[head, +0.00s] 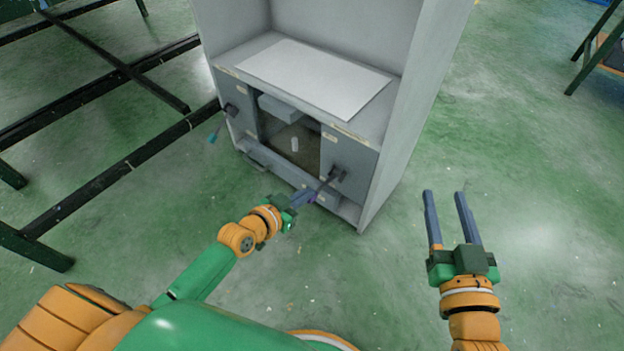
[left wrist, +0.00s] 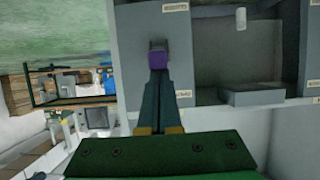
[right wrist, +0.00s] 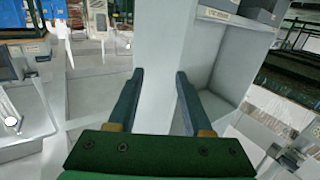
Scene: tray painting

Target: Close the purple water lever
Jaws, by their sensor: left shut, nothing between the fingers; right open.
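The purple-tipped water lever (head: 312,199) sticks out and down from the right front panel of a grey cabinet. Its purple end (left wrist: 158,60) also shows in the left wrist view, just beyond my fingertips. My left gripper (head: 307,195) is shut and empty, with its fingertips right at the purple end. In the left wrist view its fingers (left wrist: 158,75) lie together and overlap the end, and I cannot tell whether they touch it. My right gripper (head: 444,194) is open and empty, out to the right of the cabinet. Its spread fingers (right wrist: 159,76) also show in the right wrist view.
The cabinet (head: 408,125) has a white sheet (head: 315,78) on its shelf and a dark central opening with a small white cylinder (head: 294,144). A teal-tipped lever (head: 213,137) is on the left panel. Black metal frames (head: 100,175) stand at left.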

